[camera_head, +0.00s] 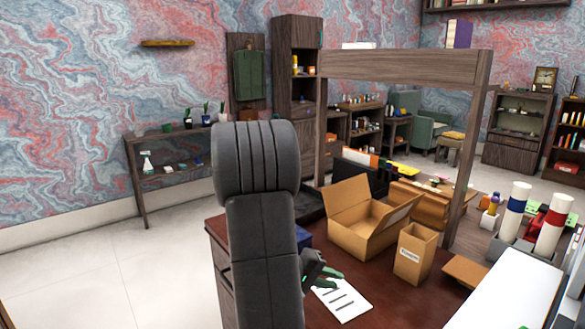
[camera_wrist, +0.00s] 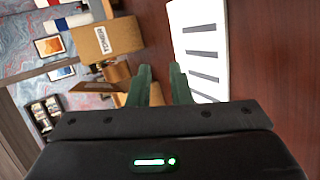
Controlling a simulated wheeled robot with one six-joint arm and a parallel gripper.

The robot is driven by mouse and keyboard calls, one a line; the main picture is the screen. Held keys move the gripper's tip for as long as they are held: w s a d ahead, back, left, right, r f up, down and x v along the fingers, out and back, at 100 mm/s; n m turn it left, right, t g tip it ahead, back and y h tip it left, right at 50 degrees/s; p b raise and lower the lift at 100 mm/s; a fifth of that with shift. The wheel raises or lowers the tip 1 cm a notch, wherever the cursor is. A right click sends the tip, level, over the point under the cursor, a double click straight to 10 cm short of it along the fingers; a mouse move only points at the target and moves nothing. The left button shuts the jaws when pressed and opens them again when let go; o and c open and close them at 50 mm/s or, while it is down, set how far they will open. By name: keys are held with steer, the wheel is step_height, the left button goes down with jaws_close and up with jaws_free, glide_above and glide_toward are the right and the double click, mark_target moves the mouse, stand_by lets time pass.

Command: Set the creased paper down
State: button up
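A white paper sheet with dark bars (camera_head: 343,300) lies on the dark red-brown desk, close to its front. It is the only sheet I can match to the creased paper; I cannot make out a crease clearly. In the wrist view the paper (camera_wrist: 200,50) is to the right of the fingers, its lower part partly hidden behind my gripper. My gripper (camera_wrist: 162,82) has green fingers with a gap between them, and no paper shows in the gap. In the head view my gripper (camera_head: 331,278) is just above the sheet's far left end, partly hidden by my arm.
An open cardboard box (camera_head: 365,222) and a smaller labelled carton (camera_head: 414,254) stand behind the paper; the carton also shows in the wrist view (camera_wrist: 105,40). A flat cardboard piece (camera_head: 465,270) lies right. A wooden frame (camera_head: 462,170) rises over the desk. Bare desk (camera_head: 385,310) lies right of the paper.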

steer(key=shift+x, duration=1.2)
steer(key=shift+r, duration=0.1)
